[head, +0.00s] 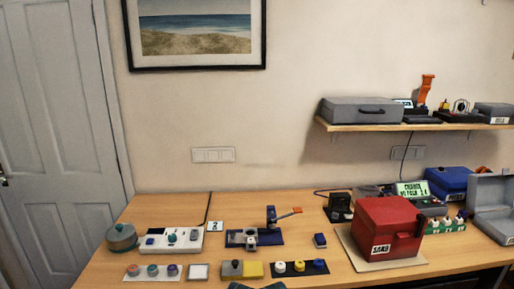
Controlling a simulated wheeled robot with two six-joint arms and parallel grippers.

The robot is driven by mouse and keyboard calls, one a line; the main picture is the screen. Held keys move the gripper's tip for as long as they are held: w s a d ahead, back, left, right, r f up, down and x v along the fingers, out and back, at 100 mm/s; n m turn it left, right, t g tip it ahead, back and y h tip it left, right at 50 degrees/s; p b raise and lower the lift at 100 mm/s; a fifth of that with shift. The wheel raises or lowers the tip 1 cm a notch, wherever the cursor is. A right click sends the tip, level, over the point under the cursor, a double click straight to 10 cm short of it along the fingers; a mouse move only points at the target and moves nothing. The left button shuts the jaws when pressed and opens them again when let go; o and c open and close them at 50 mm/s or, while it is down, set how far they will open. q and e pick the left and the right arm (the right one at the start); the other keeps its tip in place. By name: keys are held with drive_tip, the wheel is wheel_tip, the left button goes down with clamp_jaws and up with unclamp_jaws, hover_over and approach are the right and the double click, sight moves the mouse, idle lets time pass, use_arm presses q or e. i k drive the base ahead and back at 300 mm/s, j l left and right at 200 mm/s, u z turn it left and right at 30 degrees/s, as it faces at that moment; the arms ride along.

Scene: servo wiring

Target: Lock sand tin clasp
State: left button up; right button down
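The sand tin (372,215) is a red box on a pale mat (361,263) at the right of the table. A white label (381,249) with dark lettering, hard to read exactly, is on its front. Its lid looks down. A darker red part stands out at the front right of the tin and may be the clasp (408,243); whether it is locked cannot be told at this size.
A green row of small parts (447,227) and an open grey case (492,207) stand right of the tin. A blue block (320,240) and a dark strip with knobs (300,268) lie left. A shelf (400,125) hangs above. Bare wood shows before the tin.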

sight(421, 217)
drive_tip(key=z, duration=1.25)
